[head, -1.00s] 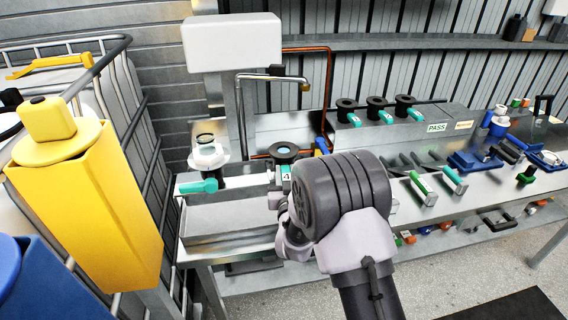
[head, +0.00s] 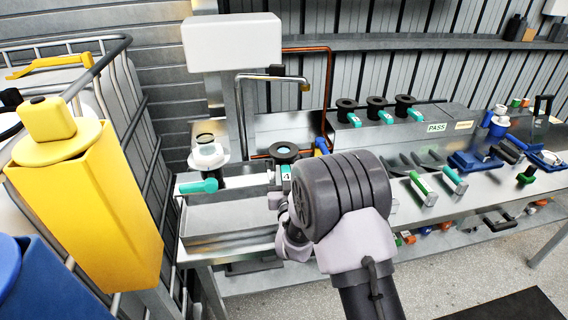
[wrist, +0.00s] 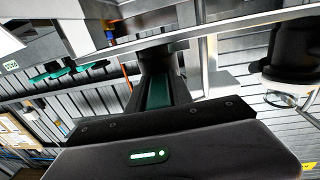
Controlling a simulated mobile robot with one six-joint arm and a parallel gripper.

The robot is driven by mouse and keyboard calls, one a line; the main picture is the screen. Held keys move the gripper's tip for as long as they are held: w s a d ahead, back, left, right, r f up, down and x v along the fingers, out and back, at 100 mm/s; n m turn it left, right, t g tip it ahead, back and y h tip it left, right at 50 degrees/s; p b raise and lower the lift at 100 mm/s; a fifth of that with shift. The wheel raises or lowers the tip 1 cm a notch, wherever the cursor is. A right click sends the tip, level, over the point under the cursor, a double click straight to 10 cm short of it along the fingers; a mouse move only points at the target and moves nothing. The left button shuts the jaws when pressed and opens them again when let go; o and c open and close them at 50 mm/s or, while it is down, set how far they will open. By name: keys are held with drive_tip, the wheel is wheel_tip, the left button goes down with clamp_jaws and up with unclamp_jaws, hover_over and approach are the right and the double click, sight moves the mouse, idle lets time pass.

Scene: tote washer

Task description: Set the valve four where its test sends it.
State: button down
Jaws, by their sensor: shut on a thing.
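Valve four (head: 285,175), with a white "4" label, a black ring on top and teal parts, sits at the right end of the test rig's pipe, its lower part hidden behind my wrist. My gripper (wrist: 158,82) is shut on valve four; in the wrist view a teal strip shows between the dark fingers. In the head view my wrist covers the fingertips. Three similar valves (head: 378,110) stand on the rack marked PASS (head: 437,127).
A tan sign (head: 463,125) is right of PASS. The metal basin (head: 225,220) lies below the rig. Green-ended parts (head: 453,180) and blue fixtures (head: 475,160) crowd the bench to the right. A yellow container (head: 90,210) and a wire cage stand at the left.

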sight(286, 169)
drive_tip(key=shift+r, duration=0.2)
drive_tip(key=shift+r+p, duration=0.75)
drive_tip(key=shift+r, duration=2.6)
drive_tip(key=s+d+m+h+b, duration=0.1)
drive_tip(key=s+d, duration=0.4)
drive_tip(key=d, duration=0.4)
drive_tip(key=s+d+m+h+b, duration=0.1)
drive_tip(key=s+d, duration=0.4)
drive_tip(key=d, duration=0.5)
drive_tip(key=shift+s+d+f+h+b, duration=0.15)
drive_tip(key=shift+s+f+h+b, duration=0.25)
drive_tip(key=shift+h, duration=0.2)
